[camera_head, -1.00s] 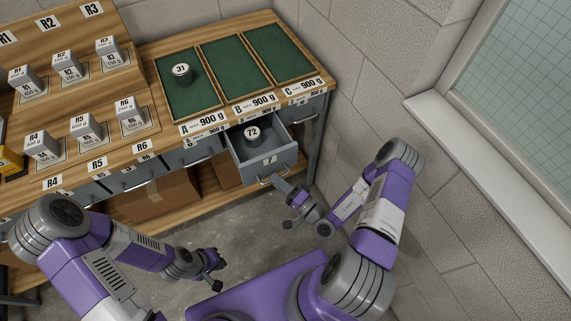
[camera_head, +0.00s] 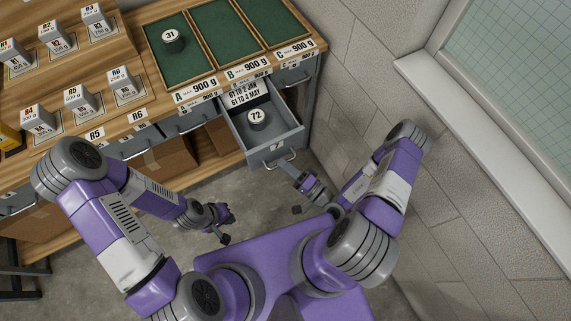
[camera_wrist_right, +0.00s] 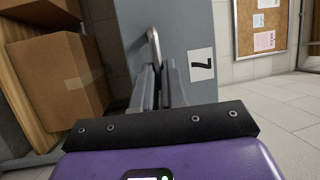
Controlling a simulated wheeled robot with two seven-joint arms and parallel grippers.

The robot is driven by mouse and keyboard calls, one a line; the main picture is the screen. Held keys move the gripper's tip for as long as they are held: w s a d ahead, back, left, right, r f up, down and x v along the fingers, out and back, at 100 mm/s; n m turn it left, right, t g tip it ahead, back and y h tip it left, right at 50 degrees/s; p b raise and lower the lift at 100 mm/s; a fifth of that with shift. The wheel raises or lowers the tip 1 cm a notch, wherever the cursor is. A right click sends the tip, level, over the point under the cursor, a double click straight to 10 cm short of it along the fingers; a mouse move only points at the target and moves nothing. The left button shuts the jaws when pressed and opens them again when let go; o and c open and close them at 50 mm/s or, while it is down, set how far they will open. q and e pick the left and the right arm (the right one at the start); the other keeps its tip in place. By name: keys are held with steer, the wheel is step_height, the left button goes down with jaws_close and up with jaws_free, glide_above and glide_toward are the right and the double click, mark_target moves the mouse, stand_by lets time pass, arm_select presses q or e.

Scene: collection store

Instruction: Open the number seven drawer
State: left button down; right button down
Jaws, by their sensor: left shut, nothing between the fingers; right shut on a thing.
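The number seven drawer (camera_head: 277,149) stands pulled out from the bench's right part, its "7" label on the front. Its front also shows in the right wrist view (camera_wrist_right: 195,30). A weight marked 72 (camera_head: 257,118) stands inside, in front of a card with writing (camera_head: 245,92). My right gripper (camera_head: 293,175) is shut on the drawer handle (camera_head: 279,162); the handle shows between the fingers in the right wrist view (camera_wrist_right: 154,45). My left gripper (camera_head: 226,226) is shut and empty, low in front of the bench, apart from the drawer.
Green trays A, B and C (camera_head: 182,71) lie on the bench top, with weight 31 (camera_head: 173,41) in tray A. Several labelled blocks (camera_head: 79,98) stand at left. Cardboard boxes (camera_head: 173,157) sit below. A wall (camera_head: 345,90) stands close on the right.

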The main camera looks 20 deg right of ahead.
steer(key=c, duration=1.2)
jaws_free()
steer(key=v, duration=0.7)
steer(key=shift+s+d+p, duration=0.2)
steer(key=shift+s+p, duration=0.1)
steer(key=shift+p, duration=0.1)
